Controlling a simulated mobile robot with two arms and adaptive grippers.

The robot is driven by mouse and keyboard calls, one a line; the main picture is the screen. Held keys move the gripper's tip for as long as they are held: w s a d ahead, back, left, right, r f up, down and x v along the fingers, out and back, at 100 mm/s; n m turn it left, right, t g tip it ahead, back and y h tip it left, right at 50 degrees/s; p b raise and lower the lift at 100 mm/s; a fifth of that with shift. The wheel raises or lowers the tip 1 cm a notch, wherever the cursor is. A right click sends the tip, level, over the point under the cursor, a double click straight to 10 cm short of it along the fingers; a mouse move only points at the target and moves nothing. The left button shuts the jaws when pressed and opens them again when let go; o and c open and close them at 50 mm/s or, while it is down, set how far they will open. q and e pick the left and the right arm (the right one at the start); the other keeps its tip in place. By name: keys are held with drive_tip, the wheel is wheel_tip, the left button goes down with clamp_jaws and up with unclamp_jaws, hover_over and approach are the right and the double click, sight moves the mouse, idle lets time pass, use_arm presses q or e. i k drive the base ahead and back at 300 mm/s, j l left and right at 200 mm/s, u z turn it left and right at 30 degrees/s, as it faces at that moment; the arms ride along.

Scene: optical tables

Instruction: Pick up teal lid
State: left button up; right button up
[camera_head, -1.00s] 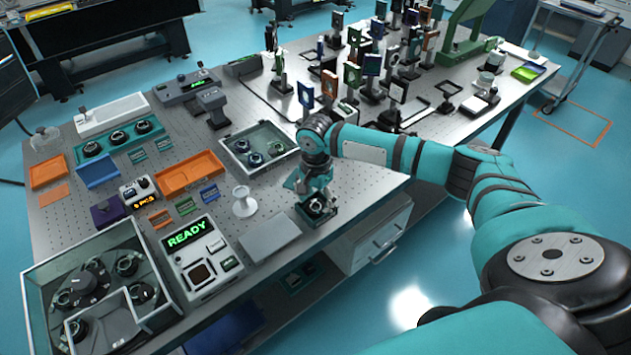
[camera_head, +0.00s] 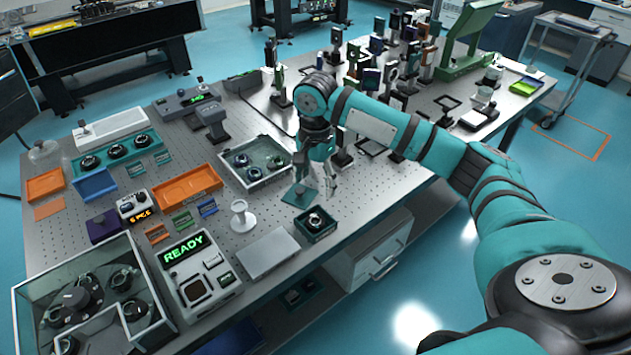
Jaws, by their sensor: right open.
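The teal lid (camera_head: 299,198) is a small flat square plate. It appears to lie on the perforated tabletop, just left of and behind a small dark teal box (camera_head: 316,225). The box is open at the top and a dark ring-shaped part shows in it. My right gripper (camera_head: 315,184) points down with its fingers apart, over and slightly right of the lid. It is open and empty. One finger overlaps the lid's top in the picture, and I cannot tell whether they touch. My left gripper is not in view.
A clear-walled tray (camera_head: 254,170) stands behind and left of the lid. A white spool-shaped stand (camera_head: 241,215) and a flat grey plate (camera_head: 268,252) are to the left and front. Optical mounts (camera_head: 370,80) crowd the back right. Bare tabletop lies right of the box.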

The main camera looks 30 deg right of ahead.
sight(300, 196)
drive_tip(key=z, duration=1.05)
